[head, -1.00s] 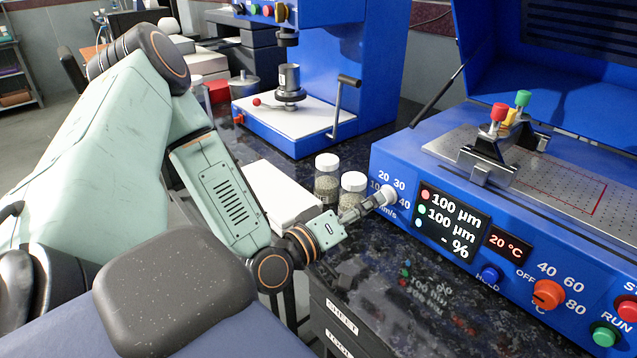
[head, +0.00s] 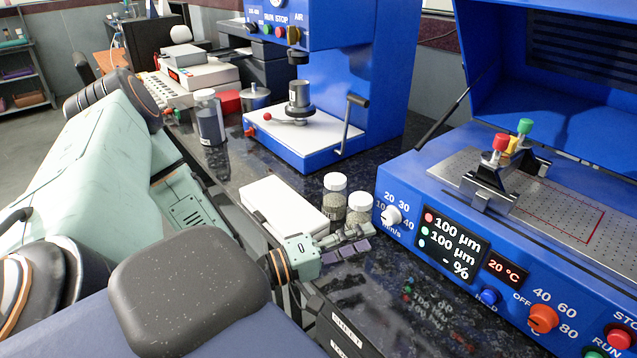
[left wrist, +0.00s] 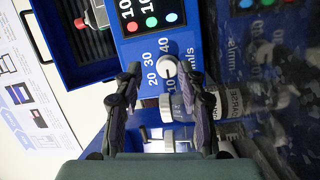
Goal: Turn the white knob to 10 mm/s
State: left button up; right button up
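The white knob (head: 391,216) is on the left end of the blue machine's front, ringed by the marks 10, 20, 30 and 40 and the label mm/s. It also shows in the left wrist view (left wrist: 168,66). I cannot read clearly which mark it points to. My left gripper (head: 366,238) is to the left of the knob and apart from it, in front of the jars. In the left wrist view its two fingers (left wrist: 158,72) are spread with nothing held, and the knob shows beyond the gap between them. My right gripper is not in view.
Two lidded jars (head: 335,196) and a white box (head: 284,212) stand near my left gripper. The machine's display (head: 452,243) and orange knob (head: 542,318) are right of the white knob. Dark counter (head: 400,300) lies bare in front.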

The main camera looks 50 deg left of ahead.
pick_arm(q)
jog(key=shift+s+a+r+g+h+p, duration=0.1)
jog(key=shift+s+a+g+h+p, duration=0.1)
jog(key=shift+a+p, duration=0.2)
jog(key=shift+s+a+g+h+p, duration=0.1)
jog(key=shift+a+g+p, duration=0.15)
jog(key=shift+p, duration=0.2)
jog(key=a+p, duration=0.1)
jog(key=s+a+p, duration=0.1)
jog(key=a+p, duration=0.1)
jog(key=shift+s+a+m+g+h, duration=0.1)
jog(key=shift+s+m+g+h, duration=0.2)
jog(key=shift+m+g, duration=0.1)
jog(key=shift+s+a+r+p, duration=0.15)
jog(key=shift+s+a+p, duration=0.1)
jog(key=shift+a+p, duration=0.25)
jog(key=shift+s+a+r+p, duration=0.15)
jog(key=shift+s+a+p, duration=0.1)
jog(key=shift+a+p, duration=0.25)
jog(key=shift+s+r+p, duration=0.15)
jog(key=shift+s+p, duration=0.05)
jog(key=shift+p, duration=0.25)
